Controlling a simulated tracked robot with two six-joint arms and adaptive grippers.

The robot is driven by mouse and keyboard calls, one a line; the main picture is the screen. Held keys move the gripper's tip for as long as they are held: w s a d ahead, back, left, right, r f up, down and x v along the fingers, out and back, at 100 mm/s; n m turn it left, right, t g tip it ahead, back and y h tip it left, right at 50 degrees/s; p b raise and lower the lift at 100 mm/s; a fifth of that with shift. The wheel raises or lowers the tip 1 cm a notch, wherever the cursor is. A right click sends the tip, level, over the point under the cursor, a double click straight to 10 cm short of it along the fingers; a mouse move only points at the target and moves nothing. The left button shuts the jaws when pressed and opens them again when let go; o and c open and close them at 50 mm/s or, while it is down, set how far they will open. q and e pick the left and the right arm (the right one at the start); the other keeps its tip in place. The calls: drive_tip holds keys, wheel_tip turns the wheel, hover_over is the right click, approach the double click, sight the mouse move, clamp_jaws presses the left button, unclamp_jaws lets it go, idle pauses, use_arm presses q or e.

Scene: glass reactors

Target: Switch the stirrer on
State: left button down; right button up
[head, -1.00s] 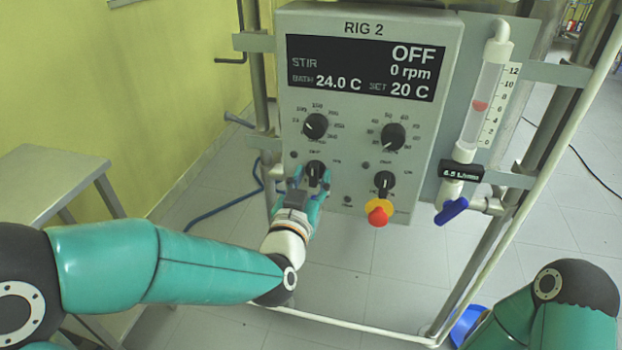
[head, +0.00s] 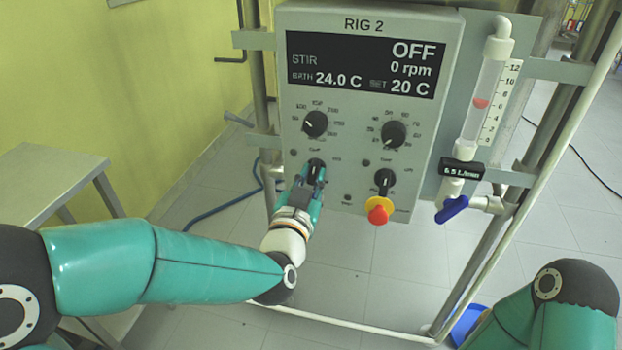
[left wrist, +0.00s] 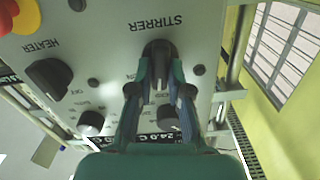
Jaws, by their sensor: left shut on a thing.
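The control box (head: 444,135) is labelled RIG 2, and its display (head: 361,66) reads STIR OFF, 0 rpm, BATH 24.0 C, SET 20 C. The black stirrer switch knob (left wrist: 158,56) sits at the lower left of the panel, under the STIRRER label in the left wrist view. My left gripper (left wrist: 160,85) is shut on this knob, one finger on each side. The left gripper also shows in the head view (head: 315,178), at the knob. My right gripper is out of the head view; only part of that arm shows at the lower right.
The heater switch (head: 384,182) is right of the stirrer switch, above a red and yellow emergency button (head: 379,211). Two dials (head: 316,124) (head: 394,134) sit above. A flow meter with a blue valve handle (head: 452,209) stands at right. A grey stool (head: 45,185) stands at left.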

use_arm(q)
drive_tip(key=m, duration=0.4)
drive_tip(key=shift+d, duration=0.1)
drive_tip(key=m, duration=0.6)
drive_tip(key=shift+d+f, duration=0.1)
drive_tip(key=shift+f, duration=0.1)
drive_tip(key=c, duration=1.1)
unclamp_jaws()
drive_tip(key=shift+s, duration=0.15)
drive_tip(key=s+a, duration=0.1)
drive_tip(key=s, duration=0.6)
drive_tip(key=shift+a, duration=0.15)
